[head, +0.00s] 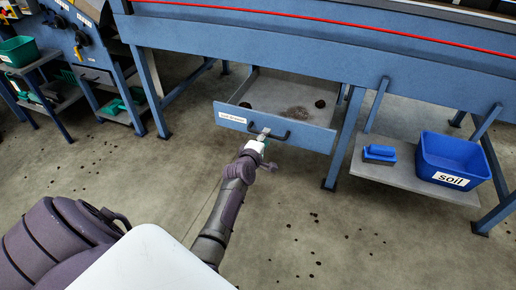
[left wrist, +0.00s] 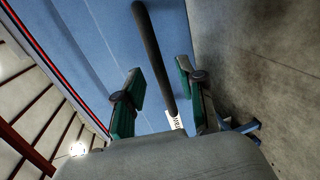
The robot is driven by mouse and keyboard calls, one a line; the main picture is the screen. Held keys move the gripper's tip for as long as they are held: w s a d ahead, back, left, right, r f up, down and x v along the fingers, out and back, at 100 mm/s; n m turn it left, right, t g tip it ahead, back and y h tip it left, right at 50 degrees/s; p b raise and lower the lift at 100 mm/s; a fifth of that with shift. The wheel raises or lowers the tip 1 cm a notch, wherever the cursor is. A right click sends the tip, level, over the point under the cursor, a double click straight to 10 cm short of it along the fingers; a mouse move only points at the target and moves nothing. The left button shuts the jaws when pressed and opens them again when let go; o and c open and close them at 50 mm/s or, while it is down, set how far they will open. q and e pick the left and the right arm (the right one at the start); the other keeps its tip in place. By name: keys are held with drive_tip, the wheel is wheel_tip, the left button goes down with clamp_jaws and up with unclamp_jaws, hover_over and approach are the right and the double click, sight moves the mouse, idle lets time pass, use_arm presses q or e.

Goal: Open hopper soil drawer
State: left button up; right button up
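A blue-fronted drawer (head: 308,137) stands pulled out from under the blue machine frame. Its white label (head: 232,117) is too small to read surely. Inside lie a small heap of soil (head: 295,112) and dark clods. A dark bar handle (head: 283,136) crosses the drawer front. My left gripper (head: 263,136) is at the left part of this handle. In the left wrist view, the handle bar (left wrist: 155,50) runs between the green fingers of my left gripper (left wrist: 159,80), with visible gaps on both sides, so the gripper is open around it. My right gripper is not in view.
A blue bin labelled "soil" (head: 425,168) and a blue brush-like block (head: 380,152) sit on a grey low shelf (head: 405,178) at right. Green bins (head: 18,51) stand at far left. The concrete floor before the drawer is clear except for scattered dark crumbs.

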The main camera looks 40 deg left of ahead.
use_arm(q)
drive_tip(key=v, duration=0.9)
